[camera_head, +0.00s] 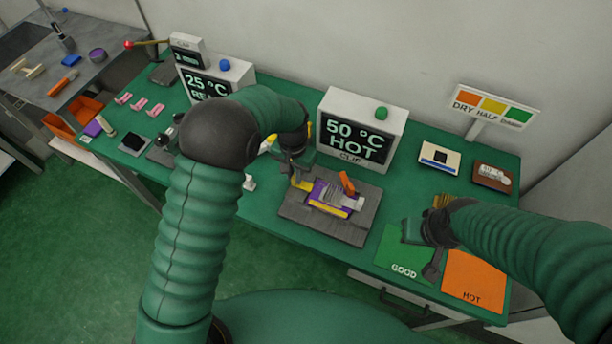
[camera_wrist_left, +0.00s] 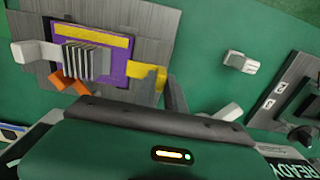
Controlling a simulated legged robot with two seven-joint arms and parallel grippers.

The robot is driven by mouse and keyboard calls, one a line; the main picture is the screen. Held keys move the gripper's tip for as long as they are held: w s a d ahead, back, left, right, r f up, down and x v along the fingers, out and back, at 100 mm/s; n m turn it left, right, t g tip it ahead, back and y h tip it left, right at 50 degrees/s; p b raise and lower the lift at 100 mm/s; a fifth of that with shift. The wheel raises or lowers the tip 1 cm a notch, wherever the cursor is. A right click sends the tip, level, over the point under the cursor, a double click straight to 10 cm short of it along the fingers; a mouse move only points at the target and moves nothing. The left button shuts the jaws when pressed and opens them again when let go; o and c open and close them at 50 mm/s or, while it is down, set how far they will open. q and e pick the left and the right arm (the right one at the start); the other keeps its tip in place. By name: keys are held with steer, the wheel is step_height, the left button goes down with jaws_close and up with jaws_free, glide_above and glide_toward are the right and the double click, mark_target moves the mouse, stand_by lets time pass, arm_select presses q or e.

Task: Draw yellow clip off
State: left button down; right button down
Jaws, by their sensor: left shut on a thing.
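A purple board (camera_head: 323,190) with a yellow strip, a grey finned block (camera_head: 342,199) and an orange lever (camera_head: 347,183) sits on a grey slab. The yellow clip (camera_head: 303,185) is at the board's left edge. In the left wrist view the clip (camera_wrist_left: 150,78) lies beside the purple board (camera_wrist_left: 128,68), against a dark finger. My left gripper (camera_head: 298,180) is shut on the clip, low over the slab; its fingertips are partly hidden. My right gripper (camera_head: 422,248) hangs above the green GOOD mat, away from the board; its jaw opening is unclear.
The 50 °C HOT display (camera_head: 358,135) stands just behind the slab (camera_head: 345,232). The GOOD mat (camera_head: 395,262) and orange HOT mat (camera_head: 475,283) lie at the right. A white fixture (camera_wrist_left: 240,62) stands beside the slab. My left arm hides part of the middle table.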

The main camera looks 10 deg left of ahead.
arm_select(q)
steer(key=shift+w+a, duration=0.25)
steer(key=shift+a, duration=0.45)
steer(key=c, duration=1.5)
jaws_free()
steer(key=shift+d+r, duration=0.1)
steer(key=shift+c, duration=0.2)
steer(key=shift+o, duration=0.7)
step_height(320, 180, up, 17)
steer(key=shift+a+f, duration=0.2)
steer(key=s+a+f+n+t, duration=0.1)
steer(key=s+a+f, duration=0.2)
steer(key=s, duration=0.6)
steer(key=s+a+f+n+t, duration=0.1)
steer(key=s+a+f, duration=0.3)
steer(key=s, duration=0.5)
steer(key=shift+f+n+t, duration=0.3)
steer(key=shift+n, duration=0.2)
